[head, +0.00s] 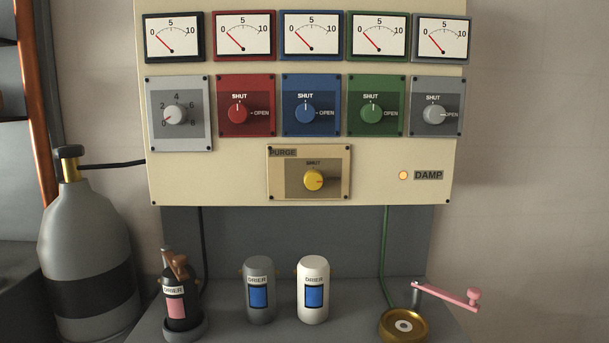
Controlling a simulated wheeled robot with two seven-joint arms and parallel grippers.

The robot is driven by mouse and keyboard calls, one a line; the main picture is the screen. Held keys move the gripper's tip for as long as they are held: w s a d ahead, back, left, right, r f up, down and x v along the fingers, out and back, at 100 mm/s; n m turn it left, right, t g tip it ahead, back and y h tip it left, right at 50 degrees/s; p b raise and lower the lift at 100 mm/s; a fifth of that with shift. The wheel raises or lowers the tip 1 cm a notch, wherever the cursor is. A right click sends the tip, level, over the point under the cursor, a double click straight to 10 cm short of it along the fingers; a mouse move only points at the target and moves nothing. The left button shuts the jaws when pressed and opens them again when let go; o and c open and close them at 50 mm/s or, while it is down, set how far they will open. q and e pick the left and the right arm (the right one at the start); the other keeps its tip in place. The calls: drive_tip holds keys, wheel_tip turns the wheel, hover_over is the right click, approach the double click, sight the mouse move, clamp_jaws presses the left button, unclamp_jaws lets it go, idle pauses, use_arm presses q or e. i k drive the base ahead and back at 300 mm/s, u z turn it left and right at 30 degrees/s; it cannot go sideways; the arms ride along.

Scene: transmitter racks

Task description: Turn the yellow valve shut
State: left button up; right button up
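The yellow valve (313,181) is a round knob on a tan plate (342,190) marked PURGE, low in the middle of the cream panel. The word SHUT stands above the knob. Its pointer mark looks turned to the right, away from SHUT; any word on the right of it is too dark to read. Nothing touches the knob. Neither of my grippers shows in the head view.
Red (238,113), blue (305,113), green (371,113) and grey (434,114) knobs sit above. A DAMP lamp (403,175) glows orange. A gas cylinder (85,240) is left. Space before the panel looks clear.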

sight(313, 180)
drive_tip(key=k, duration=1.3)
drive_tip(key=u, duration=0.65)
drive_tip(key=i, duration=1.7)
drive_tip(key=z, duration=0.7)
